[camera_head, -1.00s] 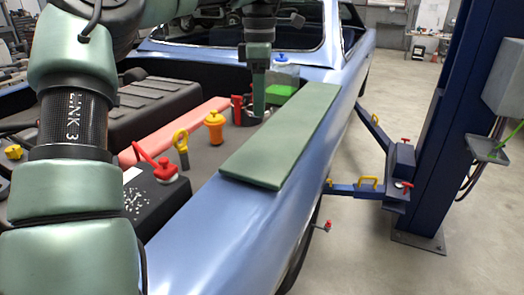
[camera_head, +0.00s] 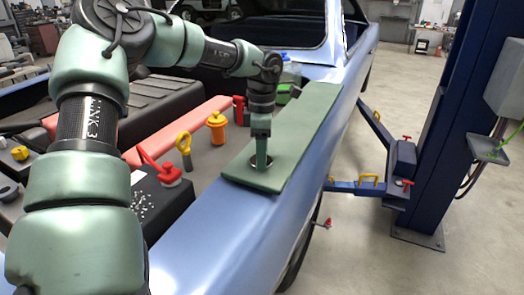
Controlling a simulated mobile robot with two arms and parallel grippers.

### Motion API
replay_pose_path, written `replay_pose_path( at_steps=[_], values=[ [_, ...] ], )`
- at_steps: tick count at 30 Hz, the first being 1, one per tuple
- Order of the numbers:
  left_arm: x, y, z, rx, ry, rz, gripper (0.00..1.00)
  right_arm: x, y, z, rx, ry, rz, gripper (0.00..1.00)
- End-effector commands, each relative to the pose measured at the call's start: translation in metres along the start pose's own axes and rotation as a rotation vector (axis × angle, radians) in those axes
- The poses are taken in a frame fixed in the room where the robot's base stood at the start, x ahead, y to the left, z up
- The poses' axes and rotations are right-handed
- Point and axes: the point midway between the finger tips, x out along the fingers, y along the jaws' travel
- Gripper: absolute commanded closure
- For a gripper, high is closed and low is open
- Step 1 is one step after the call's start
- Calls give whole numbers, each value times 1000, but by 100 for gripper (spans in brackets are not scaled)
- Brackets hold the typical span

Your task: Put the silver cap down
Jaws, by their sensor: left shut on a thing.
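My left gripper (camera_head: 262,160) points straight down over the near end of the green fender mat (camera_head: 300,125). It is shut on the silver cap (camera_head: 254,166), a small round piece with a dark inside and a pale rim, mostly hidden by the fingers. The cap is at or just above the mat; I cannot tell whether it touches. My right gripper is not in view.
Left of the mat, in the engine bay, are an orange-yellow cap (camera_head: 217,128), a yellow ring handle (camera_head: 184,145) and a red-handled cap (camera_head: 168,173) by a black box. A blue lift post (camera_head: 450,110) stands right. The mat's far part is clear.

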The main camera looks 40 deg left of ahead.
Motion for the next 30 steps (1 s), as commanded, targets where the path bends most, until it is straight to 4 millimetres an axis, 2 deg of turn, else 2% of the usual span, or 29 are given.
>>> replay_pose_path(
  at_steps=[4, 5, 6, 7, 16, 20, 23, 30],
  values=[
    [2, 0, 0, 0, 1, -1, 84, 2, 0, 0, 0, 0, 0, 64],
    [1, 0, 0, 0, 1, -1, 37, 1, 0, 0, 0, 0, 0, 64],
    [1, 0, 0, 0, 1, -1, 26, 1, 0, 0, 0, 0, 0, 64],
    [1, 0, 0, 0, 1, -1, 23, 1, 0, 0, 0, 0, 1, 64],
    [0, 0, 0, 0, 1, -1, 23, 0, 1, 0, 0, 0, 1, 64],
    [-7, 1, 1, 0, -1, 2, 23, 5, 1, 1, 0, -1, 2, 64],
    [-22, 1, 1, 0, -3, 4, 23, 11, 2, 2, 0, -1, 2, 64],
    [-74, 1, 0, -1, -1, 4, 23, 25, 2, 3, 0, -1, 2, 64]
  ],
)
